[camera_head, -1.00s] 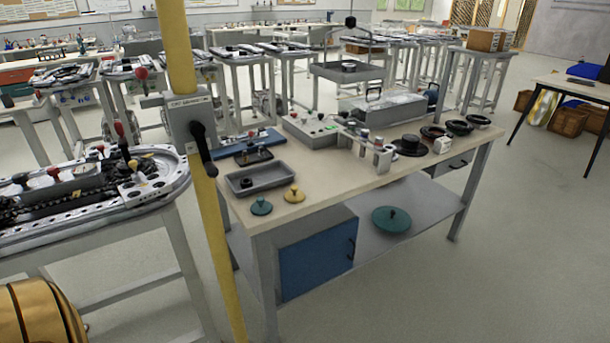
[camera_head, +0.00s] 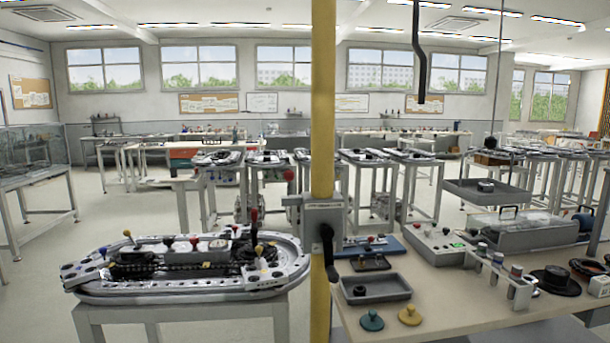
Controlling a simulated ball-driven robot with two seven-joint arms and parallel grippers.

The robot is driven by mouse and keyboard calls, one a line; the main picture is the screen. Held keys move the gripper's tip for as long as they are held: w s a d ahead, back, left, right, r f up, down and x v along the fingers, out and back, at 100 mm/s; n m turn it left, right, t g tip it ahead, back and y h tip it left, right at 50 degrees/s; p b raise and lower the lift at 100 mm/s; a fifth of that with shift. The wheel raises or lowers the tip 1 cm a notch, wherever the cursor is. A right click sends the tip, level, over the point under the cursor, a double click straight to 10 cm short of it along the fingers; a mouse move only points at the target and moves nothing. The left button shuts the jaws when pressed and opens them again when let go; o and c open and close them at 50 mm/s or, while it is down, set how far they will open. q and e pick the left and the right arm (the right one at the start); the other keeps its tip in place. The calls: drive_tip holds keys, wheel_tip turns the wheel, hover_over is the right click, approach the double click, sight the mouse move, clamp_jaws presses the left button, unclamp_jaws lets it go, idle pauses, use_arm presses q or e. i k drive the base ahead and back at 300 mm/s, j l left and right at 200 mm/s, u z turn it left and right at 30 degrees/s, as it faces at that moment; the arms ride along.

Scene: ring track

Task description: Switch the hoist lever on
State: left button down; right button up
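A grey switch box (camera_head: 318,214) is fixed to the yellow post (camera_head: 323,100) near the middle of the view. A black lever handle (camera_head: 328,250) on its face hangs downward. A red knob (camera_head: 289,175) shows at the box's upper left; I cannot tell for sure whether it belongs to the box. The label on the box is too small to read, so I cannot confirm which part is the hoist lever. A grey tray (camera_head: 497,193) hangs from a thin line over the workbench at right. Neither of my grippers is in view.
A workbench (camera_head: 455,318) with a shallow grey tray (camera_head: 376,289), knobbed discs and a control box (camera_head: 433,243) stands right of the post. A ring track (camera_head: 190,263) on a stand is at left. Floor is open at far left (camera_head: 50,275).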

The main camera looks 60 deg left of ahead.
sight(288, 174)
drive_tip(key=u, duration=1.9)
drive_tip(key=i+l, duration=0.05)
